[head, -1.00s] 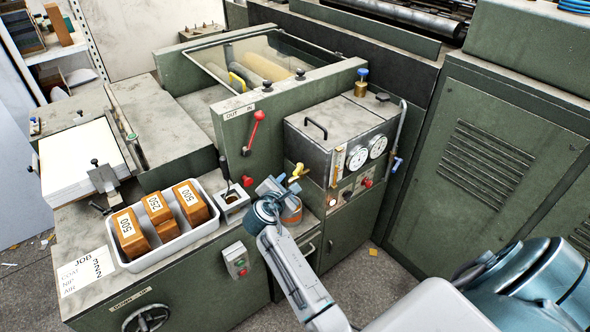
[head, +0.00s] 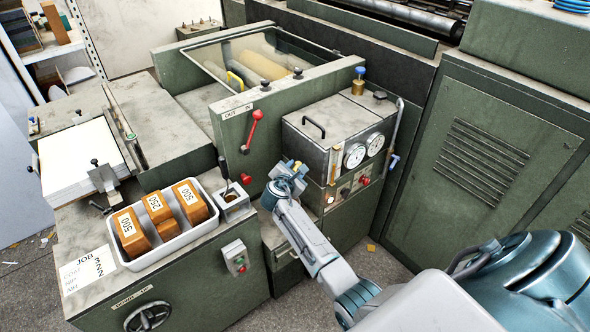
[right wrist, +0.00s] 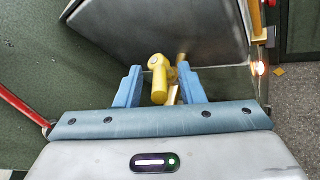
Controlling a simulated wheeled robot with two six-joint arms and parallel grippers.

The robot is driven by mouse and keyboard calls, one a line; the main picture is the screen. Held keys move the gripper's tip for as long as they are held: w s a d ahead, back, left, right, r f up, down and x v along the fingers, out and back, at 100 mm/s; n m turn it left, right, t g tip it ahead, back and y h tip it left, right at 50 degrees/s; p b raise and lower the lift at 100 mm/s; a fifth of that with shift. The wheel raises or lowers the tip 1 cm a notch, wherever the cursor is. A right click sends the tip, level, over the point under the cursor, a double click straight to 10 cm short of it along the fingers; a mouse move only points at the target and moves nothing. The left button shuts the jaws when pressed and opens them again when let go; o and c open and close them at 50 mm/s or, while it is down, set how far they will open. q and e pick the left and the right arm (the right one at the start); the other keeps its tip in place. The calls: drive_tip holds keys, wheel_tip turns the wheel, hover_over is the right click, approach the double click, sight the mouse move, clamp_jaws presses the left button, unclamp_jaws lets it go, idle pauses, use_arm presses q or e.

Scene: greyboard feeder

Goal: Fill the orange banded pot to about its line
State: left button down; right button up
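In the right wrist view the yellow tap handle (right wrist: 159,80) stands between the two blue fingers of my right gripper (right wrist: 158,84). The fingers are open, with a small gap showing on each side of the handle. In the head view my right gripper (head: 292,168) is at the front of the grey tank (head: 318,140), and it hides most of the tap. The orange banded pot is hidden behind my right gripper and forearm, so its contents and line cannot be seen. My left gripper is not in view.
A red lever (head: 252,130) rises left of the tank. Two dials (head: 355,155) are on the tank's front.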

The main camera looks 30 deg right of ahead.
sight(300, 163)
clamp_jaws()
drive_tip(key=shift+s+r+n+t+p, duration=0.1)
drive_tip(key=shift+r+n+t+p, duration=0.15)
drive_tip(key=shift+p, duration=0.35)
drive_tip(key=d+n+t+y+p, duration=0.1)
drive_tip(key=n+y+p, duration=0.1)
drive_tip(key=y+p, duration=0.1)
drive_tip(key=n+t+y+p, duration=0.2)
drive_tip(key=n+p, duration=0.1)
drive_tip(key=p, duration=0.2)
drive_tip(key=s+d+n+t+y+p, duration=0.1)
drive_tip(key=n+y+p, duration=0.1)
drive_tip(key=y+p, duration=0.1)
drive_tip(key=shift+d+r+n+t+y+p, duration=0.15)
drive_tip(key=shift+d+n+t+y+p, duration=0.15)
drive_tip(key=shift+p, duration=0.55)
drive_tip(key=shift+d+f+n+y+p, duration=0.15)
drive_tip(key=shift+d+n+y+p, duration=0.1)
drive_tip(key=shift+n+y, duration=0.5)
drive_tip(key=shift+d+f+n+y+p, duration=0.2)
drive_tip(key=shift+n+y, duration=0.4)
drive_tip(key=shift+y, duration=0.25)
